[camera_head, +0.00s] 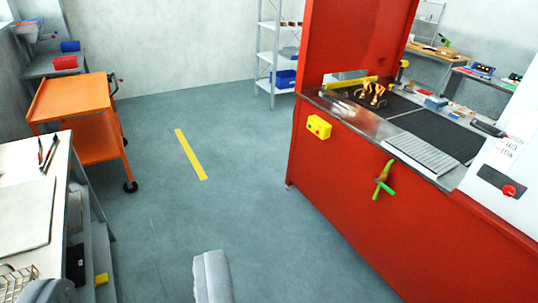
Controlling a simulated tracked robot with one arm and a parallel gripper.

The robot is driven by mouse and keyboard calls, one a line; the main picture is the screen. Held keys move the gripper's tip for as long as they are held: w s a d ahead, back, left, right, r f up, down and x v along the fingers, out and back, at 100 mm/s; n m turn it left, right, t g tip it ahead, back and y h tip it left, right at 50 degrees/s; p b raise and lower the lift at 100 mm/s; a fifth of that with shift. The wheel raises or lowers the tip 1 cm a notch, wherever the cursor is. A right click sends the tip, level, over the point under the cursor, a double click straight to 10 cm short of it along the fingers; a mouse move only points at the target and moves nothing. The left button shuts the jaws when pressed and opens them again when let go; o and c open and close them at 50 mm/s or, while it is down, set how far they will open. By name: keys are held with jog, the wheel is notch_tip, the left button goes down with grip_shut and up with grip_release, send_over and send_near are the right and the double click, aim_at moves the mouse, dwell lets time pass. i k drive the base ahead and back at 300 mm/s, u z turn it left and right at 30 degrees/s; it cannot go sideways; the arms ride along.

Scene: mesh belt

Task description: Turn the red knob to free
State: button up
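The red knob (508,191) is at the far right, on a dark plate on the white panel (513,145) that stands by the belt machine. A printed label is above the knob, too small to read surely. How the knob is turned cannot be told at this size. My gripper (130,286) shows only in part at the bottom left, as two grey fingers set wide apart with nothing between them. It is far from the knob, over the floor.
The red machine (352,190) fills the right, with a mesh belt (440,135), a yellow box (319,127) and a protruding green handle (383,180). An orange cart (75,95) and a workbench (30,200) stand left. The grey floor between, with a yellow stripe (190,154), is clear.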

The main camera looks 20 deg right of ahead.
aim_at(509, 191)
jog(key=z, duration=0.55)
jog(key=i, duration=1.5)
jog(key=z, duration=0.65)
jog(key=i, duration=0.55)
jog(key=z, duration=0.25)
